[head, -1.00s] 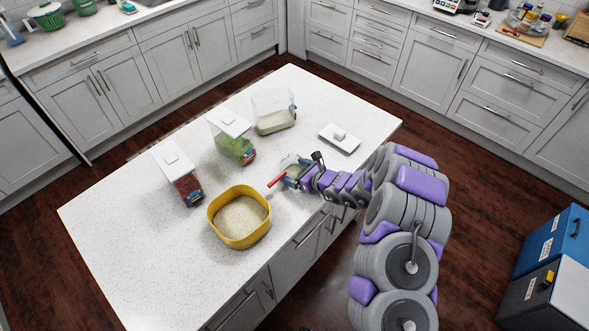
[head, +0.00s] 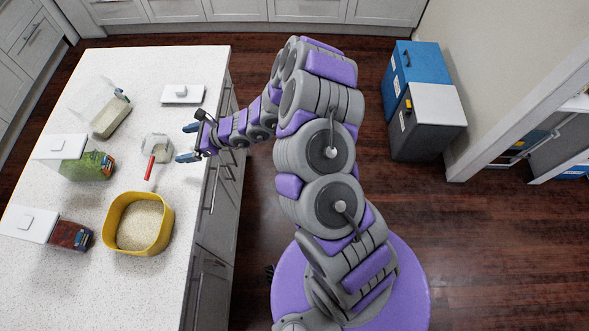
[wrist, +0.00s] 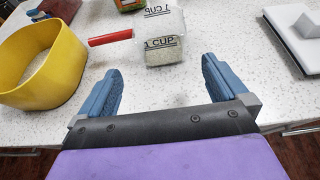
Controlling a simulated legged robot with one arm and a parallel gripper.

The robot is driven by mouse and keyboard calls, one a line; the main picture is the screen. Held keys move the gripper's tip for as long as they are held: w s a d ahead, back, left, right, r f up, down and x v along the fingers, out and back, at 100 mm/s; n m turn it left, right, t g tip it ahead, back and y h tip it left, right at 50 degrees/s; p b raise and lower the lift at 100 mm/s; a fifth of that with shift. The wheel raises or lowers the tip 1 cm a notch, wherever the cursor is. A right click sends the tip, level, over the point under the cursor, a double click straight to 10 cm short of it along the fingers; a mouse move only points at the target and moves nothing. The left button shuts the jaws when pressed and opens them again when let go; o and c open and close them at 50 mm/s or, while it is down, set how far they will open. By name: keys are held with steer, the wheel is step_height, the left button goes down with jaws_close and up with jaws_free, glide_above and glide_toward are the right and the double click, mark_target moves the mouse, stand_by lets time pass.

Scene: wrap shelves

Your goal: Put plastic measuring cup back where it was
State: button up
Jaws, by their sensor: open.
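The clear plastic measuring cup (head: 157,148) with a red handle stands on the white speckled countertop. In the wrist view the cup (wrist: 160,38) shows "1 CUP" lettering and pale contents, with its red handle pointing left. My gripper (head: 186,142) is open and empty near the counter's front edge, to the right of the cup and apart from it. In the wrist view its two blue fingers (wrist: 162,90) are spread, with the cup beyond them.
A yellow bin (head: 113,225) of grain stands near the cup. Clear containers with red (head: 70,236), green (head: 90,165) and white (head: 112,118) contents stand along the counter. A white lid (head: 183,94) lies at the back. Blue and grey boxes (head: 425,120) stand on the floor at right.

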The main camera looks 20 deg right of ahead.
steer(key=s+a+r+n+g+y, duration=0.15)
steer(key=s+r+n, duration=0.25)
steer(key=r, duration=0.4)
steer(key=s+a+r+n+g+y, duration=0.1)
steer(key=s+r+n+g, duration=0.2)
steer(key=r, duration=0.5)
steer(key=s+d+r+n+g+h, duration=0.1)
steer(key=s+r+n+g, duration=0.1)
steer(key=s+r+n, duration=0.3)
steer(key=s+d+r+n+g+h, duration=0.1)
steer(key=s+r+n+h, duration=0.1)
steer(key=s+n, duration=0.35)
steer(key=s+d+r+n+h, duration=0.1)
steer(key=s+d+n+h, duration=0.1)
steer(key=s+d+h, duration=0.4)
steer(key=s+d+n+h, duration=0.3)
steer(key=s+d+h, duration=0.3)
steer(key=s+d, duration=0.8)
steer(key=d, duration=0.7)
steer(key=shift+s+d+r+t, duration=0.15)
steer(key=shift+s+r+t, duration=0.1)
steer(key=shift+r+t, duration=0.1)
step_height(320, 180, down, 4)
steer(key=b, duration=0.4)
steer(key=shift+f, duration=0.15)
